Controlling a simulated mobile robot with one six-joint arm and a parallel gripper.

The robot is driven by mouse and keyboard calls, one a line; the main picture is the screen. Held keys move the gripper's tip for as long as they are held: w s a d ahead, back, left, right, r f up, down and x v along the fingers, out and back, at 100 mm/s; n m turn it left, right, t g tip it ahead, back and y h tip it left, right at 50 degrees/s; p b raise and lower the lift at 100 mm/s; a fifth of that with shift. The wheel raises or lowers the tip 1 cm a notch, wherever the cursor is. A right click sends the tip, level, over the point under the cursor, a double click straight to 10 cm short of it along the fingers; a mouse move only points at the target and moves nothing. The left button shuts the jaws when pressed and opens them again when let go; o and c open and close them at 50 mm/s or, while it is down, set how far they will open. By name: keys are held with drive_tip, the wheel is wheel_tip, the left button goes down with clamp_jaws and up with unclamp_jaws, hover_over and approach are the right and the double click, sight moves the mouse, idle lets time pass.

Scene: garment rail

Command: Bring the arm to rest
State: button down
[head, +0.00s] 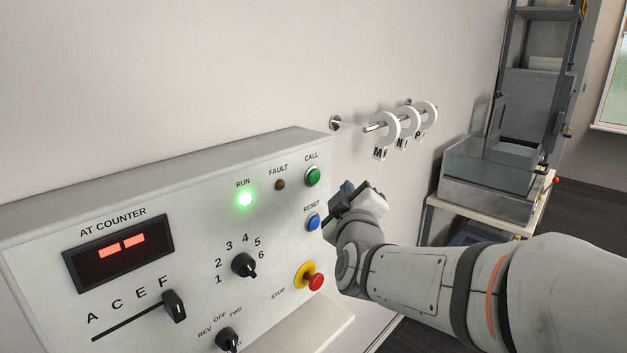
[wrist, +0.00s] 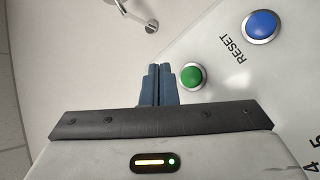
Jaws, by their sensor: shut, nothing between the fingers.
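My gripper (head: 347,187) is at the right end of the control panel, near the blue RESET button (head: 313,222) and below the green CALL button (head: 312,176) in the head view. In the wrist view the blue fingers of my gripper (wrist: 158,70) are together with nothing between them. Their tips point toward the wall just beside the green CALL button (wrist: 191,76). I cannot tell whether they touch anything. My arm reaches in from the right side of the head view.
The control panel (head: 180,200) has a lit green RUN lamp (head: 245,199), dials and a red STOP knob (head: 316,282). A wall rail (head: 345,124) carries white lettered rings (head: 384,131). A clear-walled tank (head: 490,165) stands on a table at the right.

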idle(0.3)
drive_tip(key=s+d+f+m+g, duration=0.3)
drive_tip(key=s+d+f+g, duration=0.1)
drive_tip(key=s, duration=0.4)
drive_tip(key=s+d+f+m+g+h, duration=0.1)
drive_tip(key=s+d+f+m+g, duration=0.3)
drive_tip(key=s+f, duration=0.4)
drive_tip(key=s+d+f+m+g+h, duration=0.1)
drive_tip(key=s+d+f+m+g, duration=0.3)
drive_tip(key=s+d+f+g, duration=0.2)
drive_tip(key=shift+s+f+g, duration=0.15)
drive_tip(key=shift+s+g, duration=0.55)
drive_tip(key=shift+s, duration=0.4)
idle(4.4)
